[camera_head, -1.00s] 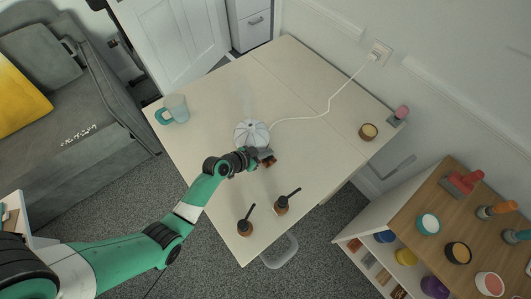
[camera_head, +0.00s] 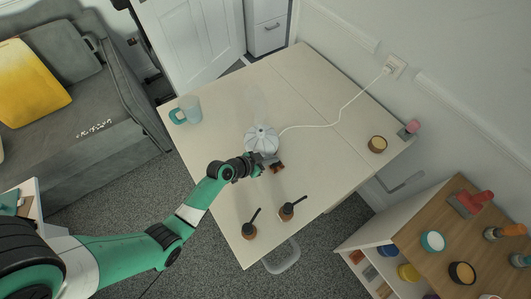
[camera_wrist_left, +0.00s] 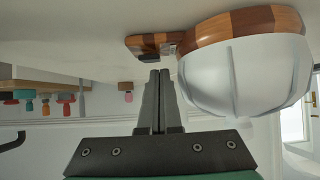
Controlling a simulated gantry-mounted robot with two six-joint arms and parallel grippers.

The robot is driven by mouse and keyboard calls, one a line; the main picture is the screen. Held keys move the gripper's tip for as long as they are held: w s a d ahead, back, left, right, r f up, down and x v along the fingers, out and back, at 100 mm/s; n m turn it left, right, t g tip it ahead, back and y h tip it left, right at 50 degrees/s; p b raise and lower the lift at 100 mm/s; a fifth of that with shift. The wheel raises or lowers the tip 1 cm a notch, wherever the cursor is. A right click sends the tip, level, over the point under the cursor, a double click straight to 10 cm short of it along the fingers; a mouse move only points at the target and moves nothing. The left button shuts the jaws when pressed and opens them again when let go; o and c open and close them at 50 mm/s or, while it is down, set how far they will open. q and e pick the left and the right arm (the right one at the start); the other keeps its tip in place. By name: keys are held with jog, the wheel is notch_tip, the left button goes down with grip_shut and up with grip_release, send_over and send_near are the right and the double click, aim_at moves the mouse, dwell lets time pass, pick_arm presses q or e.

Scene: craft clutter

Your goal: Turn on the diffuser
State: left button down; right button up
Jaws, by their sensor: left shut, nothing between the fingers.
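The diffuser (camera_head: 261,137) stands on the table, a white ribbed dome with a cord at its back. A faint pale haze shows above it. In the left wrist view, which is upside down, the white dome (camera_wrist_left: 245,75) sits on a striped wooden base (camera_wrist_left: 245,27). A small wooden piece with a dark button-like part (camera_wrist_left: 150,45) sticks out from the base. My left gripper (camera_head: 266,161) is shut and empty beside the diffuser. In the wrist view its fingertips (camera_wrist_left: 159,75) are close to the wooden piece; I cannot tell whether they touch it.
A teal mug (camera_head: 188,110) stands at the table's left. Two brown pots with dark handles (camera_head: 249,231) (camera_head: 286,212) stand near the front. A wooden bowl (camera_head: 377,144) is at the right. The white cord (camera_head: 335,122) runs to a wall outlet (camera_head: 394,67).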

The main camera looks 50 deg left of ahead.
pick_arm(q)
jog(key=r+p, duration=0.1)
jog(key=r, duration=0.1)
jog(key=r+p, duration=0.1)
jog(key=r, duration=0.1)
jog(key=shift+w+r, duration=0.2)
jog(key=shift+r, duration=0.1)
jog(key=s+r+p, duration=0.3)
jog(key=s+r, duration=0.2)
jog(key=r, duration=0.1)
jog(key=shift+s+a+r+p, duration=0.15)
jog(key=shift+r+p, duration=0.15)
jog(key=shift+r, duration=0.05)
pick_arm(e)
notch_tip(320, 180, up, 7)
jog(key=shift+w+f, duration=0.15)
